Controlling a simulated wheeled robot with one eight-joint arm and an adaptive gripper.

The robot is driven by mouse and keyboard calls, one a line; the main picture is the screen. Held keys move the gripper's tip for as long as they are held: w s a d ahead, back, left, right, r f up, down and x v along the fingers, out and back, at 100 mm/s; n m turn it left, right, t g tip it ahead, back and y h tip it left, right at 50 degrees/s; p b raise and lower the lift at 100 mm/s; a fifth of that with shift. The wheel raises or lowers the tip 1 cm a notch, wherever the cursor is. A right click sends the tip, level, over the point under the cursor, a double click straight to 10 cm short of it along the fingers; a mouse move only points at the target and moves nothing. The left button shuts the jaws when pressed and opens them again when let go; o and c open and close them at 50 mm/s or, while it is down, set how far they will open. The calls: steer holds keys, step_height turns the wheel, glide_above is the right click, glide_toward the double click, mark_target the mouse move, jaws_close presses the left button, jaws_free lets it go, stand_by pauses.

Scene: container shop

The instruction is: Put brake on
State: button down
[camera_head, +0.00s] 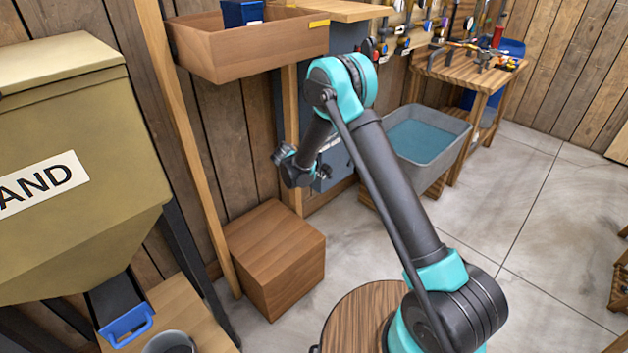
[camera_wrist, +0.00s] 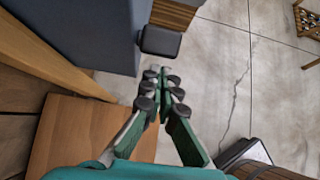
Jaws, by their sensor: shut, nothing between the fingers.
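My gripper (camera_wrist: 164,80) shows in the wrist view with its green fingers closed together at the tips and nothing between them. Just beyond the tips is a dark rounded block (camera_wrist: 160,40) beside a blue-grey upright body (camera_wrist: 85,30). It may be the brake's handle or pedal, but I cannot tell. I cannot tell whether the fingertips touch it. In the head view, my arm reaches toward the blue-grey panel (camera_head: 335,168) by the wall and partly hides it. The fingertips are not clear there.
A wooden box (camera_head: 275,255) stands on the floor below a wooden bin (camera_head: 245,45). A sand hopper (camera_head: 70,150) with a blue-handled chute (camera_head: 125,322) is at left. A grey tub of water (camera_head: 420,140) and a tool bench (camera_head: 465,75) stand behind.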

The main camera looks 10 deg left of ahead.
steer(key=shift+w+d+r, duration=0.15)
steer(key=shift+w, duration=0.05)
steer(key=shift+r, duration=0.1)
